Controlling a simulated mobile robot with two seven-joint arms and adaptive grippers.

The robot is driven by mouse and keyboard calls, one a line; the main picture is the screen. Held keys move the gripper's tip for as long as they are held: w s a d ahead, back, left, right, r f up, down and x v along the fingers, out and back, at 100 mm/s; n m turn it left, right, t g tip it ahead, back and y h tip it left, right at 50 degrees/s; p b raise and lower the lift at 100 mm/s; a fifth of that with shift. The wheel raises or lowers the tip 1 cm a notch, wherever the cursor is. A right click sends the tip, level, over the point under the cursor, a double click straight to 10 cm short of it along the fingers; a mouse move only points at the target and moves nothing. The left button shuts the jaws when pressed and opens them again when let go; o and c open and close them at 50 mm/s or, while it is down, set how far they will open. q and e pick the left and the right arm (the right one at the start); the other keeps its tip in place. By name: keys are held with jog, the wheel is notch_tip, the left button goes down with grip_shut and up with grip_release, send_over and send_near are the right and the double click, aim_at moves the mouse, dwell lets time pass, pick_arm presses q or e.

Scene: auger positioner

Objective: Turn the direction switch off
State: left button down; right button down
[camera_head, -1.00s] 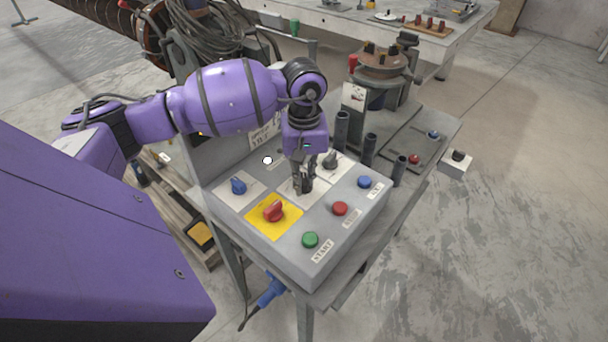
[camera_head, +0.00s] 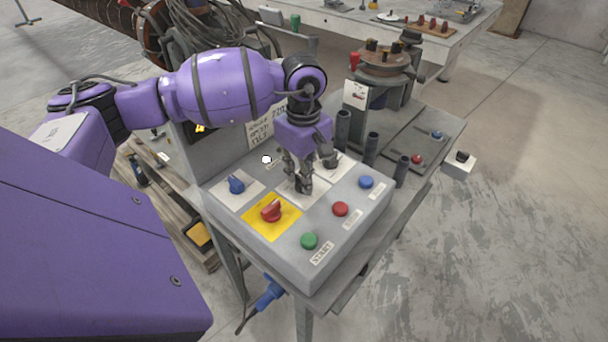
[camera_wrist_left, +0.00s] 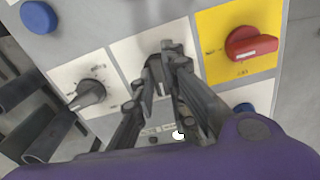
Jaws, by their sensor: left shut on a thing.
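A grey sloped control box (camera_head: 286,257) carries several switches. My left gripper (camera_head: 303,187) reaches down to the middle white plate (camera_head: 288,197) and is shut on the dark knob of the middle switch. In the left wrist view the fingers (camera_wrist_left: 168,52) close around this knob and mostly hide it. The plate labels are too small to read, so I cannot tell by label which is the direction switch. A black knob switch (camera_wrist_left: 90,93) is on the white plate beside it. A red knob (camera_head: 271,210) on a yellow plate is on the other side. My right gripper is not in view.
A blue knob (camera_head: 236,185) sits at the box's left corner. Green (camera_head: 309,241), red (camera_head: 340,209) and blue (camera_head: 366,182) push buttons line the front right side. Dark upright tubes (camera_head: 370,149) stand behind the box.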

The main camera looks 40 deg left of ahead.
pick_arm(q)
jog(key=shift+n, duration=0.7)
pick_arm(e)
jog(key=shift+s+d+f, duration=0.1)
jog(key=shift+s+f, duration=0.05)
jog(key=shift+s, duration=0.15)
pick_arm(q)
jog(key=c, duration=1.8)
grip_release()
jog(key=shift+o, duration=0.2)
jog(key=shift+r, duration=0.1)
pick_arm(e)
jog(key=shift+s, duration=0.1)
pick_arm(q)
notch_tip(320, 180, up, 12)
